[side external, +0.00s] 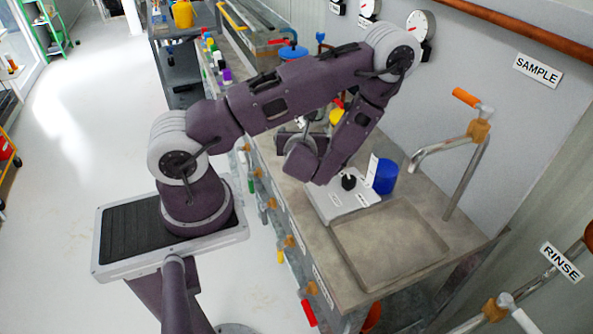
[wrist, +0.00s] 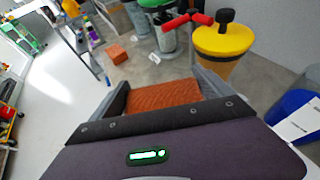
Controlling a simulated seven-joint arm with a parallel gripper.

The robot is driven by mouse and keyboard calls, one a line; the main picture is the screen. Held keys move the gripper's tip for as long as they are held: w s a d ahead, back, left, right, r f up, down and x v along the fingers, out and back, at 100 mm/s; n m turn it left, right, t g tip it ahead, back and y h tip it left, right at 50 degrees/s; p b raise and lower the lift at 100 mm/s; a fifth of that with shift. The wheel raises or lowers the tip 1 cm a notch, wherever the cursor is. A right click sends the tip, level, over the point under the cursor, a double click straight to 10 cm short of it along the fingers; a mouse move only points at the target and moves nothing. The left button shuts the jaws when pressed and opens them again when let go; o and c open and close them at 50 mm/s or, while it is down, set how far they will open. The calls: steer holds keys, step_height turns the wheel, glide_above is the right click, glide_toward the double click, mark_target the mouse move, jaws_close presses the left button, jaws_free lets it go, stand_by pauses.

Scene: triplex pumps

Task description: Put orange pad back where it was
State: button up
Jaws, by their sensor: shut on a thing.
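An orange pad (wrist: 163,96) with a rough, sponge-like face shows in the wrist view between the two fingers of my gripper (wrist: 160,84). My gripper is shut on it. A second, smaller orange block (wrist: 117,54) lies on the grey bench surface, ahead and left of the held pad and apart from it. In the side view my arm bends over the bench and hides the fingers and the held pad.
A yellow container with a black knob (wrist: 223,42) and a red-handled valve (wrist: 188,20) stand close ahead. A blue container (side external: 385,176) stands by a white plate (side external: 335,207). A shallow tray (side external: 390,243) at the bench front is empty.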

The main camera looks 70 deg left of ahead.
steer(key=shift+g, duration=0.3)
steer(key=a+f, duration=0.1)
steer(key=f, duration=0.2)
steer(key=a+f, duration=0.1)
steer(key=f, duration=0.2)
steer(key=s+f, duration=0.1)
steer(key=f, duration=0.2)
steer(key=shift+a+f, duration=0.25)
steer(key=shift+a, duration=0.15)
